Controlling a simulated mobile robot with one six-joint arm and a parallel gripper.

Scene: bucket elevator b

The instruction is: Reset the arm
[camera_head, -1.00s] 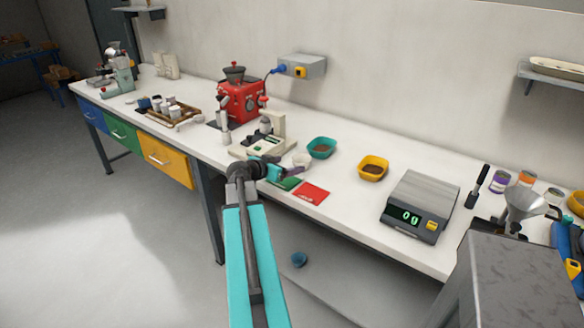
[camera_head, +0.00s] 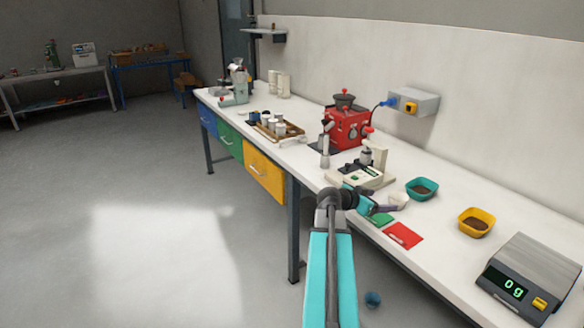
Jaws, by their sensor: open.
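My arm, turquoise and dark grey, rises from the bottom of the head view and bends over the front edge of the white bench (camera_head: 463,232). My gripper (camera_head: 398,201) is at the far end of the arm, over the bench, beside a green card and a red card. It is small and partly hidden behind my wrist. I see nothing held in it.
The red card (camera_head: 402,236), a teal bowl (camera_head: 422,189), a yellow bowl (camera_head: 476,222) and a scale (camera_head: 528,275) reading 0 g lie to the right. A red machine (camera_head: 346,128) and a tray (camera_head: 278,130) stand farther back. The floor at left is clear.

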